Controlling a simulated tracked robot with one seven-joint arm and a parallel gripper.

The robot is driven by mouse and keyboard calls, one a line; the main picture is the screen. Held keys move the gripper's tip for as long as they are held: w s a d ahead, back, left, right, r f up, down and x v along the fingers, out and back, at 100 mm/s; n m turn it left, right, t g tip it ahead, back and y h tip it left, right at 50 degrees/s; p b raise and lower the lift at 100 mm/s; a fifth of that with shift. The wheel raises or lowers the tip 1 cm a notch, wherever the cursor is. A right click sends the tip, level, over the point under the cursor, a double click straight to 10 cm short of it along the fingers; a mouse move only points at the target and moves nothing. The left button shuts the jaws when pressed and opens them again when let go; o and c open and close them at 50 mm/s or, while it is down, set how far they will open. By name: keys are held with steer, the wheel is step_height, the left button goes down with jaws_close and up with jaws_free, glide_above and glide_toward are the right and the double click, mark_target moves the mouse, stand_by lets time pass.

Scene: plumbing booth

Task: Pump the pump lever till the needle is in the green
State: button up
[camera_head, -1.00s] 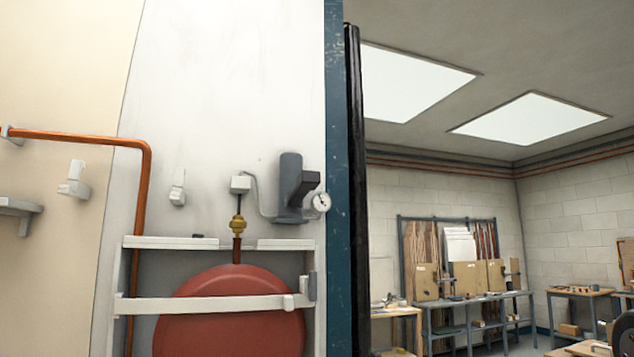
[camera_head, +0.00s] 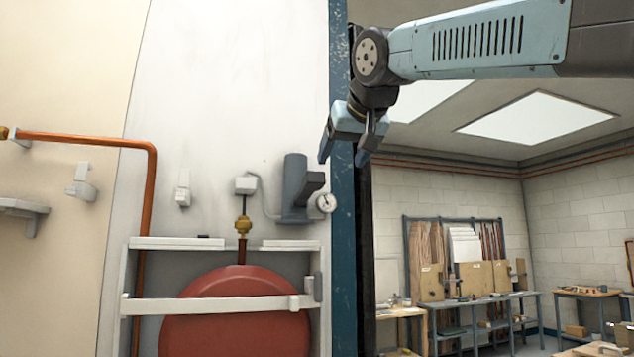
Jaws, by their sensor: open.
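The pump (camera_head: 294,190) is a grey upright cylinder on the white wall panel. A dark lever-like block (camera_head: 312,185) sticks out from its right side. A small round white gauge (camera_head: 326,203) sits at the pump's lower right. Its needle is too small to read against any green band. My gripper (camera_head: 345,153) is open and empty, pointing down in front of the blue post, above and to the right of the pump and apart from it.
A blue post (camera_head: 341,260) stands just right of the gauge. A red tank (camera_head: 236,320) sits below in a white frame (camera_head: 215,304). A copper pipe (camera_head: 148,190) runs at left. Workbenches (camera_head: 480,310) stand far off at right.

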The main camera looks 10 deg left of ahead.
mark_target(312, 181)
steer(key=shift+y, duration=0.3)
steer(key=w+a+f, duration=0.1)
steer(key=w+a, duration=0.2)
steer(key=w+a+f, duration=0.1)
steer(key=w+a, duration=0.2)
steer(key=w, duration=0.1)
steer(key=w+a+f, duration=0.1)
steer(key=w+a, duration=0.2)
steer(key=shift+w, duration=0.15)
steer(key=shift+c, duration=0.4)
